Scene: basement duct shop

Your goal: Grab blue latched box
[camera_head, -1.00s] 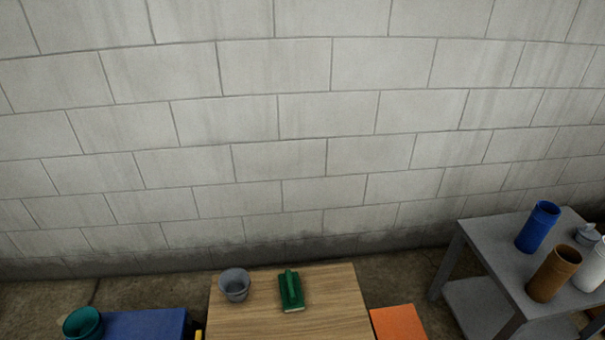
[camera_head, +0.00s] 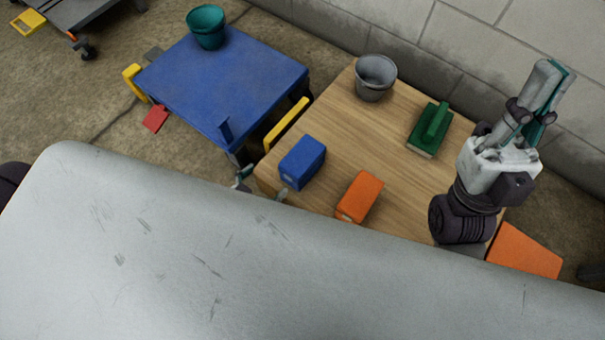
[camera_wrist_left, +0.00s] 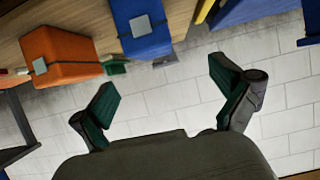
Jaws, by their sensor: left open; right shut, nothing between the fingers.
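The blue latched box (camera_head: 302,160) sits near the front left edge of the wooden table (camera_head: 330,125). In the left wrist view the blue box (camera_wrist_left: 155,44) shows a grey latch, with its upper part cut off by the frame. My left gripper (camera_head: 262,187) shows only its fingertips past the grey surface, just short of the box at the table edge. In the wrist view my left gripper (camera_wrist_left: 166,82) is open and empty, with the box beyond the fingers. My right gripper (camera_head: 550,95) is shut and empty, raised over the table's right side.
An orange box (camera_head: 360,196) stands right of the blue one. A grey bucket (camera_head: 376,76) and a green float-like tool (camera_head: 430,130) are farther back. A blue cart (camera_head: 215,85) with a teal bucket (camera_head: 206,26) stands left. A large grey surface (camera_head: 200,250) hides the foreground.

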